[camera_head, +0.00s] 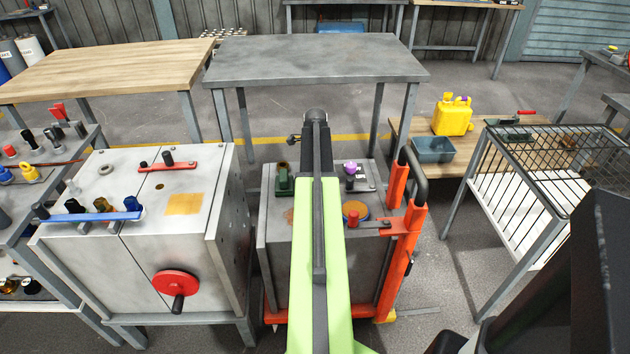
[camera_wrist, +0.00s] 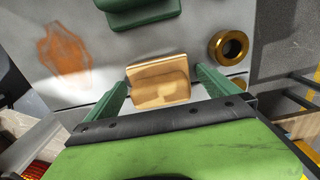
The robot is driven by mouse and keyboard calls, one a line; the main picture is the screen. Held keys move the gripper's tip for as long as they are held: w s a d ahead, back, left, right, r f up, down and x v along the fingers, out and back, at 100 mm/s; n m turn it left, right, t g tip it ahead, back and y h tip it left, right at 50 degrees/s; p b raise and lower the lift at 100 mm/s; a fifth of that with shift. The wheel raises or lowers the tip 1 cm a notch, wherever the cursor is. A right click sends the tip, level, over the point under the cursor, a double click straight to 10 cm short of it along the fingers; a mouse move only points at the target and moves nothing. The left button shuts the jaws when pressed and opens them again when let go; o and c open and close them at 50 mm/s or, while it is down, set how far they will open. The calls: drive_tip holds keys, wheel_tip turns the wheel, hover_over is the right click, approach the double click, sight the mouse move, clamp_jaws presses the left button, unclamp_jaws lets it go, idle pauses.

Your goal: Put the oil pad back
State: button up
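A tan block-like pad (camera_wrist: 160,82), which looks like the oil pad, is low in the wrist view over a grey metal top (camera_wrist: 95,85). My gripper (camera_wrist: 162,80) has its two green fingers on either side of the pad. They stand apart, with a narrow gap showing beside the pad, so it looks open around it. Whether the pad rests on the top is hard to tell. In the head view, my arm hides the gripper and pad above the middle machine (camera_head: 268,235). An orange stain (camera_wrist: 63,52) marks the top left of the pad.
A green fixture (camera_wrist: 145,12) lies beyond the pad, and a brass ring (camera_wrist: 228,47) to its right. The left cabinet (camera_head: 180,235) carries a yellowish patch (camera_head: 185,204) and levers. An orange frame (camera_head: 405,235) and wire cart (camera_head: 545,175) stand right. The grey table (camera_head: 315,57) is bare.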

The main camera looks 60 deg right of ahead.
wheel_tip(320, 180, up, 12)
drive_tip(key=p, duration=1.2)
drive_tip(key=shift+r, duration=0.25)
drive_tip(key=shift+f, duration=0.15)
drive_tip(key=w+a+r+n+p, duration=0.2)
drive_tip(key=w+a+n, duration=0.3)
drive_tip(key=a, duration=0.8)
drive_tip(key=w+a+r+n+p, duration=0.2)
drive_tip(key=w+a+n, duration=0.4)
drive_tip(key=a, duration=0.7)
drive_tip(key=w+a+r+n+p, duration=0.2)
drive_tip(key=w+a+n, duration=0.4)
drive_tip(key=a, duration=0.7)
drive_tip(key=shift+w+a+n, duration=0.1)
drive_tip(key=shift+w+n, duration=0.15)
drive_tip(key=shift+n, duration=0.65)
drive_tip(key=s+a+r+n+p, duration=0.1)
drive_tip(key=a+n, duration=0.4)
drive_tip(key=a, duration=0.5)
drive_tip(key=s+a+r+n+p, duration=0.1)
drive_tip(key=a+n, duration=0.4)
drive_tip(key=a, duration=0.4)
drive_tip(key=shift+a+r, duration=0.15)
drive_tip(key=shift+a, duration=0.25)
